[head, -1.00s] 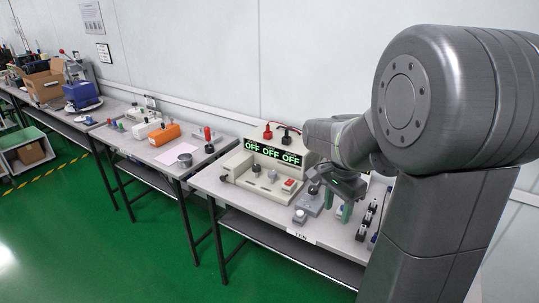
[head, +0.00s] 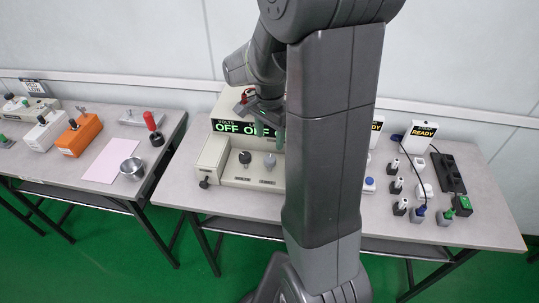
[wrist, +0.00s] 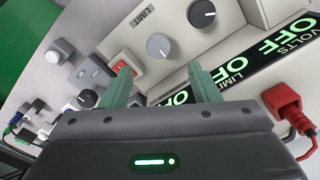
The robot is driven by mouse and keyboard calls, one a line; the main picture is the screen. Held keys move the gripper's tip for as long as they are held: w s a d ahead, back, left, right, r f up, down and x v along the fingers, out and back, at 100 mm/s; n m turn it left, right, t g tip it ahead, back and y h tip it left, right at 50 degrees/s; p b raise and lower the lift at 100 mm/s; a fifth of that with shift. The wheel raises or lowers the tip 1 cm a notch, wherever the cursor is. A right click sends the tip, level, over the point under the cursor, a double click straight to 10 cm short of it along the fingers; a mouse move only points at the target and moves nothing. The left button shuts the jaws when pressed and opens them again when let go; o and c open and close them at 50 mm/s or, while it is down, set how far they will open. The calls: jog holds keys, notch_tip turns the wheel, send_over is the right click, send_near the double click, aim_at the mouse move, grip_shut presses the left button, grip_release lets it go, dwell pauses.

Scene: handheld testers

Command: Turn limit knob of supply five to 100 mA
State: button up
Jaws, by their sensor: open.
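The beige power supply (head: 215,160) stands on the middle table in the head view, its right part hidden behind my arm. Its display (head: 232,126) shows green OFF readings; the wrist view shows the VOLTS and LIMIT headings (wrist: 240,65). A grey knob (wrist: 160,46) sits beside a LIMIT label (wrist: 145,13); it also shows in the head view (head: 270,160). A dark knob (wrist: 201,13) is next to it. My gripper (wrist: 157,68) is open and empty, green fingers apart, over the front of the supply and touching no knob that I can see. No supply number is readable.
A red rocker switch (wrist: 124,64) is close to one finger. A red plug (wrist: 286,100) sits beside the display. Further right are several chargers and a power strip (head: 447,172). The left table (head: 60,172) holds an orange box (head: 79,134) and a metal cup (head: 132,169).

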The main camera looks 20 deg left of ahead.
aim_at(270, 158)
notch_tip(270, 158, down, 8)
jog(key=shift+d, duration=0.1)
jog(key=shift+c, duration=0.3)
jog(key=c, duration=0.9)
